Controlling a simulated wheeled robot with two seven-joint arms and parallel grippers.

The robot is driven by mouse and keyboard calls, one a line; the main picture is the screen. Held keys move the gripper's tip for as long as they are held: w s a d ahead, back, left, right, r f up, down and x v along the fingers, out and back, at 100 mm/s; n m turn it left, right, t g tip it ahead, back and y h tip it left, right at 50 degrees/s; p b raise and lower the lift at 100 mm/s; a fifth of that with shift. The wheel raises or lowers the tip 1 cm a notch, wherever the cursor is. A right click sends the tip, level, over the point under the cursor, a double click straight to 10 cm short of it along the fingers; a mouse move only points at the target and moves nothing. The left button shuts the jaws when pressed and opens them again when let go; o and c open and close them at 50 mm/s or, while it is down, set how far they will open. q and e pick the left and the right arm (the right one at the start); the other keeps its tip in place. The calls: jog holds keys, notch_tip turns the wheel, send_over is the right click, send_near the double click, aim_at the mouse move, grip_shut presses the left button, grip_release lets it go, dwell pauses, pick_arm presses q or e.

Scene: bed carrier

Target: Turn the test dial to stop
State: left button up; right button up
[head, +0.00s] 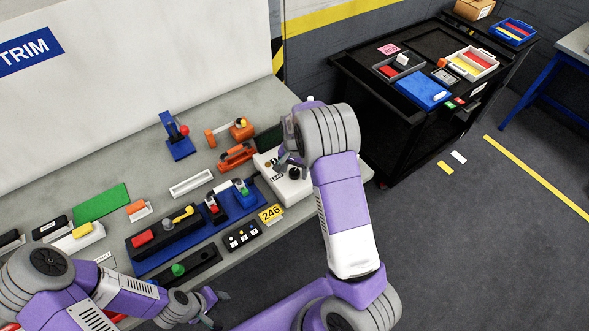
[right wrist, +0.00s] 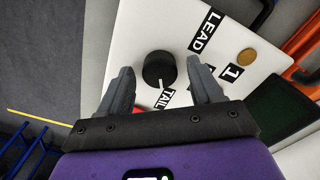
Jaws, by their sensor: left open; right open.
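The test dial is a round black knob (right wrist: 160,69) on a white box (right wrist: 190,25) marked LEAD, TAIL and 1. Its white pointer line is towards the TAIL label. In the head view the dial (head: 294,173) sits on the white box (head: 287,189) at the bench's right end. My right gripper (right wrist: 158,72) is open, with a fingertip on each side of the dial in the picture; gaps show on both sides, and I cannot tell the height. It shows above the box in the head view (head: 284,160). My left gripper (head: 218,304) is open and empty by the bench's front edge.
A yellow 246 tag (head: 271,213) and a black button box (head: 242,236) lie left of the white box. An orange-handled tool (head: 237,156) is behind them. A blue fixture (head: 196,235) fills the bench middle. A black cart (head: 385,100) stands at right.

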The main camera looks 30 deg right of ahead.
jog(key=shift+f, duration=0.1)
jog(key=c, duration=1.1)
jog(key=shift+o, duration=0.2)
jog(key=shift+n, duration=0.4)
jog(key=n+b, duration=0.1)
jog(key=n, duration=0.4)
jog(key=shift+b, duration=0.35)
jog(key=n+b, duration=0.1)
jog(key=n, duration=0.5)
jog(key=shift+a, duration=0.15)
jog(key=o, duration=1.1)
jog(key=shift+c, duration=0.2)
